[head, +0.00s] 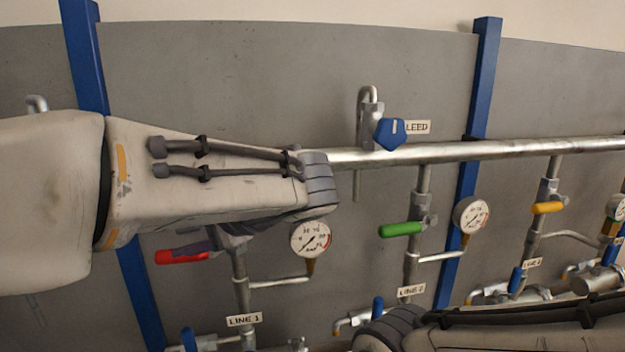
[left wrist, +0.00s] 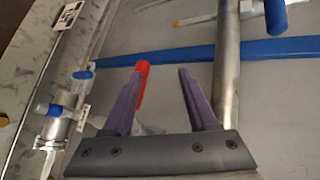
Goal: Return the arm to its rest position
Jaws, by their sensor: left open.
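My left arm comes in from the left in the head view. Its gripper (head: 207,244) is mostly hidden behind my own forearm, with a bit of purple finger showing by the red valve handle (head: 180,256) of line 1. In the left wrist view my left gripper (left wrist: 160,72) is open, its two purple fingers apart with nothing held between them. The red handle (left wrist: 143,76) shows beside the left finger, partly covered by it; I cannot tell whether they touch. My right gripper is not in view; an arm link of mine lies at the lower right of the head view.
A horizontal pipe (head: 450,152) crosses the grey panel, with a blue bleed handle (head: 389,134) above. A gauge (head: 310,239), a green handle (head: 401,230), another gauge (head: 471,215) and a yellow handle (head: 548,208) stand to the right. The upper panel is clear.

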